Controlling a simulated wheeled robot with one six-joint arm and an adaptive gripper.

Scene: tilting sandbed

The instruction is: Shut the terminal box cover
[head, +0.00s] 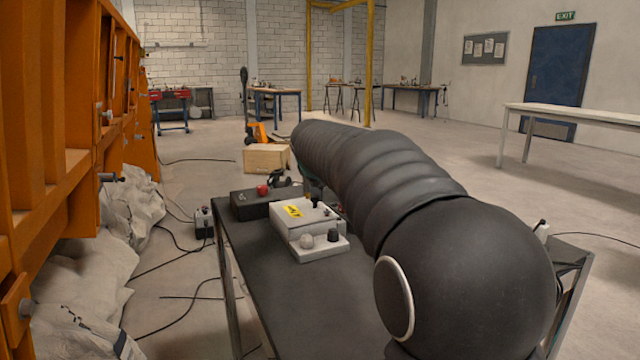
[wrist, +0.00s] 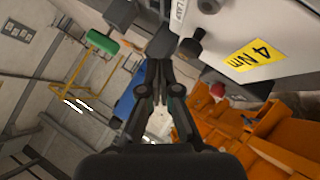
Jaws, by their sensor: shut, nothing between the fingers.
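The terminal box (head: 306,232) is a pale grey box on the dark cart top in the head view. Its cover (head: 294,211) carries a yellow label, and small knobs stand beside it. In the wrist view the cover (wrist: 262,32) fills the upper right, with the label reading "4 Nm". I cannot tell whether the cover lies fully shut. My gripper (wrist: 160,62) is shut and empty, its fingertips left of the label, close to a dark knob (wrist: 191,47). Whether they touch anything is unclear. In the head view my arm hides most of the gripper.
A black box with a red button (head: 262,190) sits behind the terminal box. The cart top (head: 310,300) is bare in front. An orange frame (head: 60,130) and pale sacks (head: 90,270) stand at left. Cables lie on the floor.

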